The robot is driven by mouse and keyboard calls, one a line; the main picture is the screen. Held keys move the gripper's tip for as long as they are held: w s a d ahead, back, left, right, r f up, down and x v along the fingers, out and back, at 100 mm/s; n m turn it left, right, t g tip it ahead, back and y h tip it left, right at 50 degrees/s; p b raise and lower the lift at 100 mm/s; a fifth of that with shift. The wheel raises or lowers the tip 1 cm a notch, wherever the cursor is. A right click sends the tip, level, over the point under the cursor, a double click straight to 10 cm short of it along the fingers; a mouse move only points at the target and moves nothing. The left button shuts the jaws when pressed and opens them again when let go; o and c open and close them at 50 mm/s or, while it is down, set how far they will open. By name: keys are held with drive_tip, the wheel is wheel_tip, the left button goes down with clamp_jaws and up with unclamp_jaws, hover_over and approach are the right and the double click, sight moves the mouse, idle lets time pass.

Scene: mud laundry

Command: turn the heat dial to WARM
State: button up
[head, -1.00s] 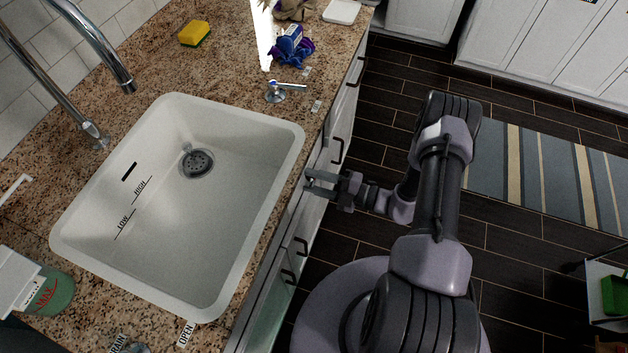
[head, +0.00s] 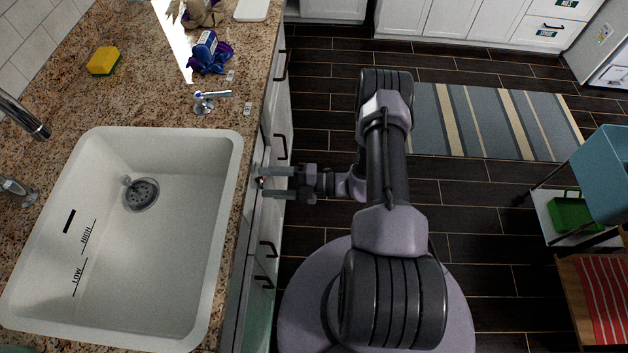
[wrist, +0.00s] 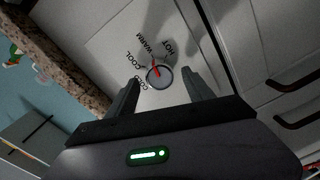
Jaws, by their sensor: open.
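The heat dial (wrist: 160,77) is a small round grey knob with a red pointer, on a pale panel (wrist: 110,45) in the wrist view. Dark labels COLD, COOL, WARM and HOT curve around its upper left side. The pointer aims up and left, roughly between COOL and WARM; exactly where is hard to tell. My gripper (wrist: 159,84) is open, one finger on each side of the dial; contact is not clear. In the head view my gripper (head: 268,182) reaches left to the cabinet front below the counter edge, where the dial is mostly hidden.
The granite counter (head: 135,100) with a white sink (head: 120,270) lies left of my arm. A small lever (head: 207,100), a purple cloth bundle (head: 210,55) and a sponge (head: 103,61) are on it. Dark handles stick out along the cabinet front.

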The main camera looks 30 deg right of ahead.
drive_tip(key=p+v, duration=0.2)
drive_tip(key=v, duration=1.3)
drive_tip(key=shift+s+d, duration=0.15)
drive_tip(key=shift+d, duration=0.15)
drive_tip(key=w+a+r+n+g+h, duration=0.1)
drive_tip(key=a+r+n+g+h, duration=0.3)
drive_tip(key=r+n, duration=0.75)
drive_tip(key=w+a+r+n+g+h, duration=0.1)
drive_tip(key=a+r+n+g, duration=0.5)
drive_tip(key=r+n, duration=0.55)
drive_tip(key=s+a+r+n+t+h, duration=0.2)
drive_tip(key=s+r+n, duration=0.3)
drive_tip(key=n, duration=0.5)
drive_tip(key=s+a+r+n+t+h, duration=0.3)
drive_tip(key=s+a+r+n+h, duration=0.2)
drive_tip(key=r+n, duration=0.5)
drive_tip(key=shift+s+a, duration=0.3)
drive_tip(key=shift+a, duration=0.05)
